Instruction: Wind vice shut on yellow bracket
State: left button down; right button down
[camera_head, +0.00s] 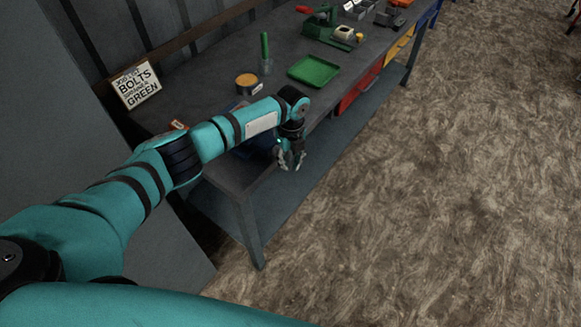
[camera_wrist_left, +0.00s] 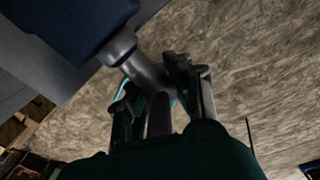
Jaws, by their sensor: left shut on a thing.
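The blue vice (camera_head: 258,148) is at the near end of the grey workbench, mostly hidden behind my left arm in the head view. In the left wrist view its dark blue body (camera_wrist_left: 75,25) fills the upper left. A grey screw end with a handle (camera_wrist_left: 146,72) sticks out of it towards my gripper. My left gripper (camera_head: 291,163) is just off the bench's front edge, pointing down. In the left wrist view its fingers (camera_wrist_left: 155,85) are shut on the vice handle, one on each side. I cannot make out the yellow bracket or the jaw gap. My right gripper is out of view.
On the workbench (camera_head: 200,88) stand an orange-topped tin (camera_head: 247,82), a green bottle (camera_head: 265,52), a green tray (camera_head: 314,70) and a green machine (camera_head: 322,27) farther back. The floor (camera_head: 430,200) in front is clear.

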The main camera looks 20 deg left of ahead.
pick_arm(q)
jog(key=shift+s+a+f+g+y+b, duration=0.3)
jog(key=shift+g+b, duration=0.4)
jog(key=shift+b, duration=0.15)
jog(key=shift+r, duration=0.1)
jog(key=c, duration=0.9)
grip_release()
jog(key=shift+a+r, duration=0.1)
jog(key=shift+r, duration=0.05)
jog(key=shift+c, duration=0.2)
jog(key=shift+w, duration=0.1)
jog(key=shift+d+r, duration=0.1)
jog(key=shift+d, duration=0.1)
jog(key=shift+w+r, duration=0.1)
jog(key=shift+r, duration=0.3)
notch_tip(320, 180, up, 11)
jog(key=w, duration=0.2)
jog(key=shift+d, duration=0.3)
